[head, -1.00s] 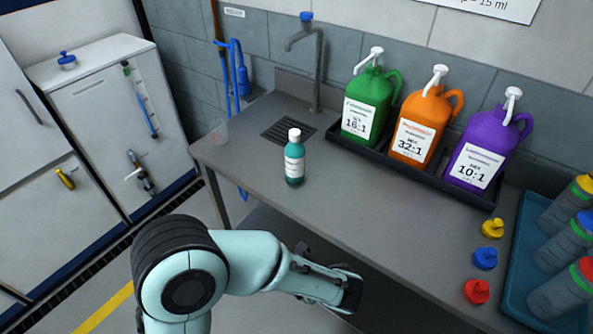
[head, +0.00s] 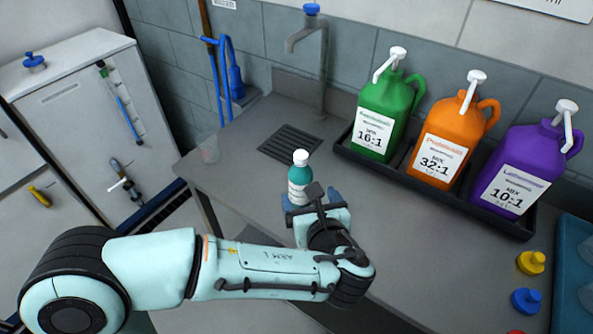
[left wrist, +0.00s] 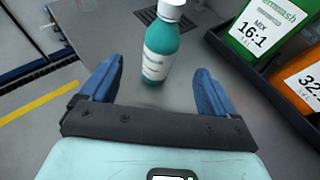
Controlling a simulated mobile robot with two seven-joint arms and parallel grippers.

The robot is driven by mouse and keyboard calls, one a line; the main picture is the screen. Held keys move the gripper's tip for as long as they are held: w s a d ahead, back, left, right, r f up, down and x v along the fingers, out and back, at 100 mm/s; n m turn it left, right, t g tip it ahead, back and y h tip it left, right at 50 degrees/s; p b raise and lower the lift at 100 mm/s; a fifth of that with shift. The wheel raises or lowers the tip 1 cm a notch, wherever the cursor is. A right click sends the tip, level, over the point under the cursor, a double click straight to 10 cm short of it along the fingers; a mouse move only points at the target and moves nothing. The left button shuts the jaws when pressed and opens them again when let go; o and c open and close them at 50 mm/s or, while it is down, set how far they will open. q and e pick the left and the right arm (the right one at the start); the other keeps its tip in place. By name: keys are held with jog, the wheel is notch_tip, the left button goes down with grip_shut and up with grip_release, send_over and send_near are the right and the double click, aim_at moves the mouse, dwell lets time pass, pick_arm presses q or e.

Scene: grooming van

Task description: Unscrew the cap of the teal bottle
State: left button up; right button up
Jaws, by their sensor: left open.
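The teal bottle (head: 299,182) stands upright on the grey counter, and its white cap (head: 300,157) is on it. My left gripper (head: 312,200) is open, low over the counter at the near side of the bottle. In the left wrist view the bottle (left wrist: 160,50) stands ahead, between the lines of the two blue fingers (left wrist: 158,88). I see no finger touching it. The white cap (left wrist: 171,4) is cut off by the top edge there. In the head view my gripper hides the bottle's lower right part. My right gripper is not in view.
A black tray (head: 435,188) behind the bottle holds green (head: 385,115), orange (head: 450,135) and purple (head: 520,165) jugs with pumps. A drain grate (head: 289,142) and tap (head: 308,45) are behind left. Yellow (head: 531,262) and blue (head: 526,300) caps lie at right.

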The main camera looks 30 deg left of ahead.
aim_at(302, 184)
pick_arm(q)
jog(key=b+x, duration=0.1)
jog(key=x, duration=0.6)
jog(key=shift+f, duration=0.1)
jog(key=shift+b+x, duration=0.55)
jog(key=shift+x, duration=2.45)
jog(key=shift+w+d, duration=0.1)
jog(key=c, duration=1.2)
